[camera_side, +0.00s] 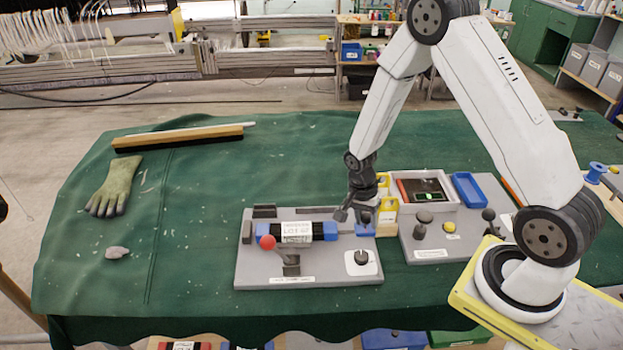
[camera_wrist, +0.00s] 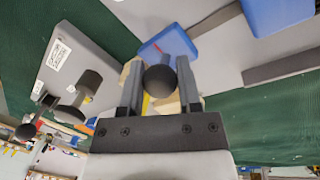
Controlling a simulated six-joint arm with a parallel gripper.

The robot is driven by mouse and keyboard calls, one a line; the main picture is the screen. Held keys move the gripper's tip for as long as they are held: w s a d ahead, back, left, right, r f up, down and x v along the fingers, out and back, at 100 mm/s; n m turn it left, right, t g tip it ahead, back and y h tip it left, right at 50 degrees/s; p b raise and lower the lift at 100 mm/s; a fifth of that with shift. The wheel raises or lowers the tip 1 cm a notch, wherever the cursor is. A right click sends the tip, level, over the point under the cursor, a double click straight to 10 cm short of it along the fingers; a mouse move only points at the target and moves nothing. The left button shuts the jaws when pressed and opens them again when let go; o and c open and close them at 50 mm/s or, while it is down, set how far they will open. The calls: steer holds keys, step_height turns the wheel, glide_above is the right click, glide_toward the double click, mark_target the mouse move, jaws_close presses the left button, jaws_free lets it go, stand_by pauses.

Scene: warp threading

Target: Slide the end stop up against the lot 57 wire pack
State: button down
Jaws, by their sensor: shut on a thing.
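The wire pack (camera_side: 297,232) is a black bar with blue ends and a white label, lying on a grey fixture plate (camera_side: 250,275); its lot number is hard to read. Its right blue end (camera_side: 330,231) likely shows in the wrist view too (camera_wrist: 278,14). The end stop (camera_side: 366,230) is a small blue block to its right, with a clear gap between them. In the wrist view the end stop (camera_wrist: 165,42) carries a dark round knob (camera_wrist: 160,78) between my fingers. My gripper (camera_side: 354,213) is shut on that knob, which partly hides the block.
A red ball-ended lever (camera_side: 267,242) stands in front of the pack. A black knob on a white pad (camera_side: 361,258) is at the plate's front right. A grey rail (camera_side: 318,210) runs behind. Yellow bins (camera_side: 386,218) and a second grey board (camera_side: 430,247) stand close right.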

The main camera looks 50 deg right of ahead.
mark_target(355, 230)
steer(key=shift+w, duration=0.1)
steer(key=shift+w+a, duration=1)
steer(key=shift+a, duration=0.05)
steer(key=c, duration=0.6)
jaws_free()
steer(key=shift+w+a+r, duration=0.1)
steer(key=shift+w+r, duration=0.15)
steer(key=shift+r, duration=1.05)
steer(key=shift+w+r, duration=0.2)
steer(key=shift+r, duration=1.05)
steer(key=shift+w+a+r, duration=0.1)
steer(key=shift+w+r, duration=0.15)
steer(key=shift+r, duration=1.05)
